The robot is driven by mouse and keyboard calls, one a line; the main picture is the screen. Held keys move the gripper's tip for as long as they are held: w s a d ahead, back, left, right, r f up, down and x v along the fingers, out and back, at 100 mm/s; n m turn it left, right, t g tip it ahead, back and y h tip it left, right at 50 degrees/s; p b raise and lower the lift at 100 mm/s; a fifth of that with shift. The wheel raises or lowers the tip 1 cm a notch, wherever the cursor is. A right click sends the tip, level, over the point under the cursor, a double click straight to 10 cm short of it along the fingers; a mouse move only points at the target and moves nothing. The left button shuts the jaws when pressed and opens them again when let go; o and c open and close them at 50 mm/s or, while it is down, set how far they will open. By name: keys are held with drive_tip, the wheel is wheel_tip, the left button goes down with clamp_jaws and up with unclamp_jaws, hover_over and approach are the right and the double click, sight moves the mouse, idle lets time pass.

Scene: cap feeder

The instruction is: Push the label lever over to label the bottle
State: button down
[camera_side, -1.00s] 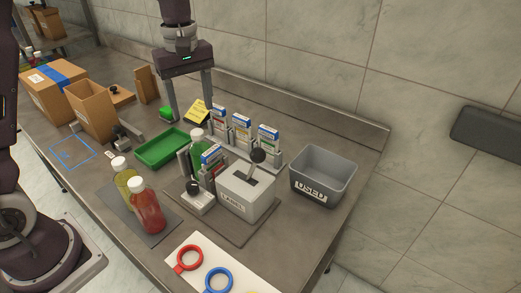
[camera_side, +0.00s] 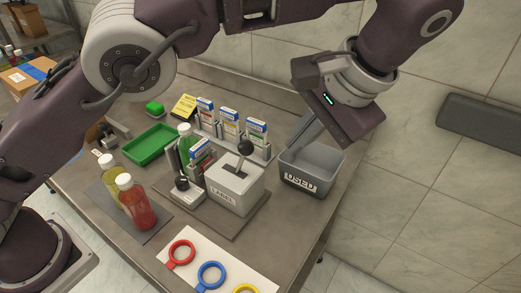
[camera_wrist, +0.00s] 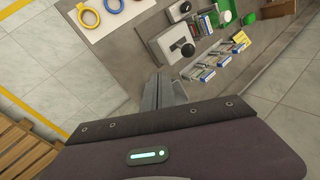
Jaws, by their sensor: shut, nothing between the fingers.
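The label lever (camera_side: 246,148) is a black ball knob on a short metal stem, standing up from a slot in the grey box marked LABEL (camera_side: 222,196). Its stem leans slightly right in the side view. The knob also shows from above in the wrist view (camera_wrist: 188,50). A green bottle (camera_side: 184,142) with a white cap stands behind the station left of the box, partly hidden by it. My gripper (camera_side: 299,145) is shut and empty, right of the lever and apart from it, over the left edge of the USED bin. Its fingers (camera_wrist: 165,90) also show in the wrist view.
The grey USED bin (camera_side: 311,186) stands right of the box. Label cartons in a holder (camera_side: 229,125) stand behind it. A red bottle (camera_side: 137,205), a yellow bottle (camera_side: 110,180) and a green tray (camera_side: 151,146) are to the left. Coloured rings (camera_side: 211,273) lie in front.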

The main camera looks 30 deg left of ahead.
drive_tip(key=w+a+f, duration=0.1)
drive_tip(key=a+f, duration=0.7)
drive_tip(key=shift+w+a, duration=0.15)
drive_tip(key=shift+w, duration=0.15)
drive_tip(key=shift+a, duration=0.1)
